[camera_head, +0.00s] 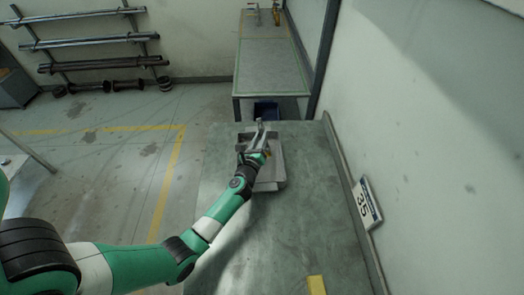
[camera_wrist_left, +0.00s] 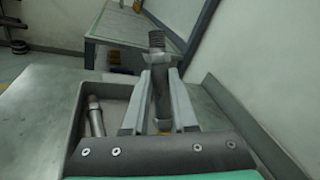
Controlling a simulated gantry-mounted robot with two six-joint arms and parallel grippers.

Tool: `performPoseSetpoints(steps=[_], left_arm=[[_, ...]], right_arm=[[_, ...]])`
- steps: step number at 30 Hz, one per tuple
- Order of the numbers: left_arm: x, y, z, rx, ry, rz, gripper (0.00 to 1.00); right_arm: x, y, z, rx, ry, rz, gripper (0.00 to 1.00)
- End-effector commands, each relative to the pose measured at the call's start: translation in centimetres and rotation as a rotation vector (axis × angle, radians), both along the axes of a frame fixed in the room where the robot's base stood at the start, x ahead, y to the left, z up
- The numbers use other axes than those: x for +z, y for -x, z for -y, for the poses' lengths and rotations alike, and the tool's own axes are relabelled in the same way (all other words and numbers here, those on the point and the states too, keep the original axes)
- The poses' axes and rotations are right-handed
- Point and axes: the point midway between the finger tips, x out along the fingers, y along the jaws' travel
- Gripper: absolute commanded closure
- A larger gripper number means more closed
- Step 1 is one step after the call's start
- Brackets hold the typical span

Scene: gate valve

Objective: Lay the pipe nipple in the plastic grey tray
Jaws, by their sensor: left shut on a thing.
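My left gripper (camera_wrist_left: 160,105) is shut on a pipe nipple (camera_wrist_left: 157,50), a dark grey metal tube with a threaded top end, which stands roughly upright between the fingers in the left wrist view. In the head view the left gripper (camera_head: 259,140) is over the grey tray (camera_head: 270,186) on the green table. The tray's rim also shows in the left wrist view (camera_wrist_left: 80,108), left of the fingers. Another metal pipe piece (camera_wrist_left: 95,116) lies in the tray there. My right gripper is not in view.
The green table (camera_head: 310,215) has free room right of and in front of the tray. A yellow block (camera_head: 316,285) lies at its near edge. A sign marked 35 (camera_head: 366,204) leans by the wall at the right. A second table (camera_head: 270,68) stands beyond.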

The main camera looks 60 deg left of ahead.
Motion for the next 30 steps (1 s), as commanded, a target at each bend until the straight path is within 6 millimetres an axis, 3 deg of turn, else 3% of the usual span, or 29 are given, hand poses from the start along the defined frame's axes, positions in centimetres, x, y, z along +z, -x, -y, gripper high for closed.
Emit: performPoseSetpoints(steps=[1,7,14,26,27,30], left_arm=[[-0.8,-0.3,-0.3,0.000,-0.001,0.002,1.00],[-0.9,-0.6,-0.6,-0.001,-0.001,0.003,1.00],[-4.8,-1.0,-1.1,0.000,0.000,0.002,1.00],[-5.1,-1.0,-1.1,-0.001,-0.001,0.003,1.00],[-5.0,-1.0,-1.1,0.000,0.000,0.002,0.69],[-5.0,-1.0,-1.1,-0.001,0.000,0.001,0.51]], right_arm=[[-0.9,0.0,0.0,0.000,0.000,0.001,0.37],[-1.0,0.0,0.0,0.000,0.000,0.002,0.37],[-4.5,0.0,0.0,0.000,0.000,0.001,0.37],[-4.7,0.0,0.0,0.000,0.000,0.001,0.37],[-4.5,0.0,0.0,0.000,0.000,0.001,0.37],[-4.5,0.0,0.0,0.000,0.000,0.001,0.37]])
